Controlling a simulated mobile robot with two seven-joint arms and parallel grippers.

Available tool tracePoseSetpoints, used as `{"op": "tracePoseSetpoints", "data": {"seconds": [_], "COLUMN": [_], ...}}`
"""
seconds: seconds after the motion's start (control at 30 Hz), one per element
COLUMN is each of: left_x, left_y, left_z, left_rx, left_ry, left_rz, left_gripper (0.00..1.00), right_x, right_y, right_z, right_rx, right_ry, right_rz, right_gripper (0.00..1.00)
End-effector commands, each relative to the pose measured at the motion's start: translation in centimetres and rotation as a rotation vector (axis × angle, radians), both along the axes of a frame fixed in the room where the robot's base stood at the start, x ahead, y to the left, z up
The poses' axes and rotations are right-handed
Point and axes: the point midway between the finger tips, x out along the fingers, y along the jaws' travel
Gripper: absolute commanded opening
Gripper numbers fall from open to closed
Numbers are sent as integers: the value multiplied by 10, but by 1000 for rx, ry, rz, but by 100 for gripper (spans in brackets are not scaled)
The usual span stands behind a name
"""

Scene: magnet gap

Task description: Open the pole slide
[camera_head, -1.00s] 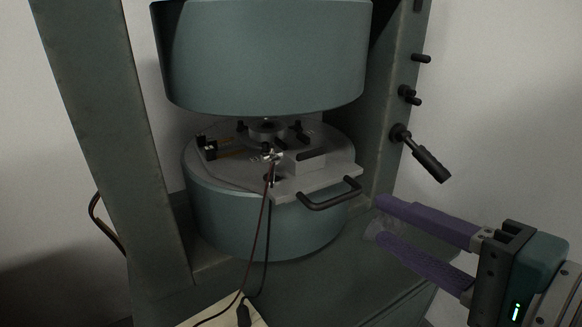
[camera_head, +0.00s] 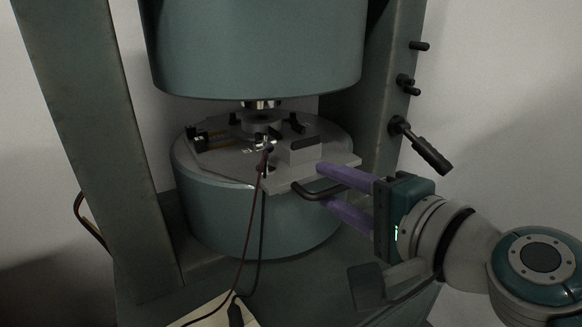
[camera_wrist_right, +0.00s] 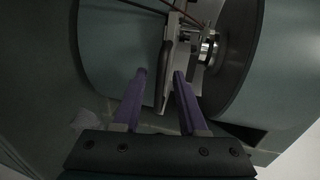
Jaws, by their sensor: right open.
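The pole slide (camera_head: 282,178) is a light grey plate on the round lower pole, with a dark bar handle (camera_head: 303,192) at its front right edge. My right gripper (camera_head: 322,187) is open at the handle, one purple finger above it and one below. In the right wrist view the handle (camera_wrist_right: 165,85) runs between the two open fingertips (camera_wrist_right: 160,74). I cannot tell whether a finger touches it. My left gripper is not in view.
The upper pole (camera_head: 255,45) hangs close above the slide. Frame posts stand on both sides, the right one with knobs and a lever (camera_head: 425,150). Thin cables (camera_head: 251,225) hang down in front to a pale board (camera_head: 215,312).

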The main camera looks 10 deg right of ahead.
Motion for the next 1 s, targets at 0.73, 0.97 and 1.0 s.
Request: {"op": "tracePoseSetpoints", "data": {"seconds": [0.73, 0.97, 1.0], "left_x": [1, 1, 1], "left_y": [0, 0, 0], "left_z": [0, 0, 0], "left_rx": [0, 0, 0], "left_ry": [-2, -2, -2], "left_rz": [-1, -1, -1], "left_gripper": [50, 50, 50], "right_x": [0, 0, 0], "right_y": [0, 0, 0], "right_z": [0, 0, 0], "right_rx": [-1, -1, -1], "right_ry": [0, 0, 0], "right_rz": [0, 0, 0], "right_gripper": [0, 0, 0]}}
